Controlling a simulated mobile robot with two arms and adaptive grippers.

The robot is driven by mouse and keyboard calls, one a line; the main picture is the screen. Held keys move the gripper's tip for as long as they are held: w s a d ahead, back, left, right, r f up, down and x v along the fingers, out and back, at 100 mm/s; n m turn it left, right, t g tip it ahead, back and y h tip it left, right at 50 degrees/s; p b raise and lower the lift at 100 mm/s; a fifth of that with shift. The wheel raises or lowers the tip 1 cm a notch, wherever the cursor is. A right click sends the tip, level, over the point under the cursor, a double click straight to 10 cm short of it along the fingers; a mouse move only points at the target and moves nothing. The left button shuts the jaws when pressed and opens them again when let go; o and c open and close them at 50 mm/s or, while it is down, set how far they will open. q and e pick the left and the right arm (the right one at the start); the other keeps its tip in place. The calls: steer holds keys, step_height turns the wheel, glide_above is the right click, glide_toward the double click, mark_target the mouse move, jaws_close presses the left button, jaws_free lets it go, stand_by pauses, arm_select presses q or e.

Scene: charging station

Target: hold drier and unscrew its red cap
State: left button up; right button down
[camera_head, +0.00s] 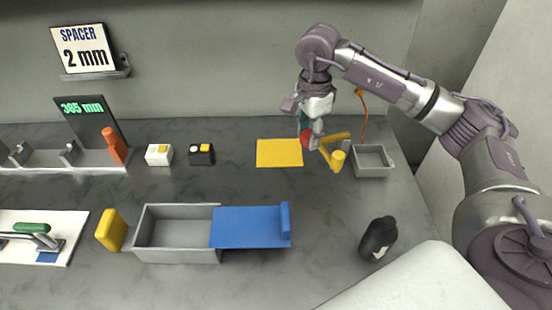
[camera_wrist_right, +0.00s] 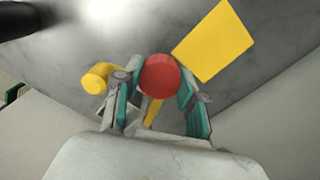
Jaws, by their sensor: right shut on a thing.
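My right gripper (camera_head: 309,138) is at the back right of the table, and its arm comes in from the right. Its teal fingers are closed around a red round cap (camera_head: 306,138). In the right wrist view the red cap (camera_wrist_right: 160,75) sits between the two fingertips (camera_wrist_right: 158,86). A yellow bar and cylinder (camera_head: 338,160) stand just right of the gripper; the cylinder also shows in the right wrist view (camera_wrist_right: 97,78). I cannot tell whether they join the cap. No drier body can be made out clearly. My left gripper is not in view.
A yellow mat (camera_head: 279,153) lies left of the gripper and a grey open box (camera_head: 386,160) right of it. A grey bin (camera_head: 140,243) with a blue lid (camera_head: 250,228) and a dark bottle (camera_head: 378,238) stand nearer. The table (camera_head: 330,205) between is clear.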

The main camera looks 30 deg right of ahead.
steer(key=d+m, duration=0.3)
steer(key=d+f+m, duration=0.1)
steer(key=shift+w+d+m+b, duration=0.15)
steer(key=shift+w+m+b, duration=0.15)
steer(key=shift+w+b, duration=0.1)
steer(key=shift+w+f, duration=0.15)
steer(key=shift+w, duration=0.1)
steer(key=p, duration=0.2)
glide_above(279, 152)
step_height(279, 152, down, 6)
steer(key=shift+s+d+f, duration=0.1)
steer(key=shift+s+f, duration=0.05)
steer(key=shift+f, duration=0.15)
step_height(279, 152, down, 4)
steer(key=shift+r, duration=0.1)
